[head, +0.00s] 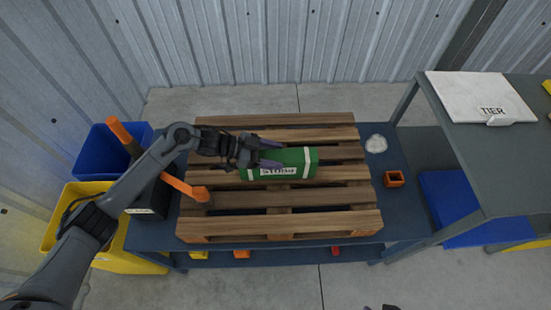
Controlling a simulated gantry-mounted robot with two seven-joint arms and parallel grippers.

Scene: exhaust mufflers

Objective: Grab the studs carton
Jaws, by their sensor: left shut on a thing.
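The studs carton (290,157) is a green box with white bands and a white label reading "STUDS". It lies on the wooden pallet (270,222), a little above its middle. My left gripper (268,155) reaches in from the left and is shut on the carton's left end. The fingers have purple parts, one along the far edge and one over the near left side. I cannot tell whether the carton is lifted off the slats. My right gripper is not clearly seen; only a small dark piece shows at the bottom edge.
The pallet stands on a blue-grey bench (408,222). Orange-handled tools and a dark box (150,203) are at its left, near blue (97,152) and yellow bins. At right are an orange holder (394,179), a clear item (376,143) and a higher table (482,150) with a white board (478,97).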

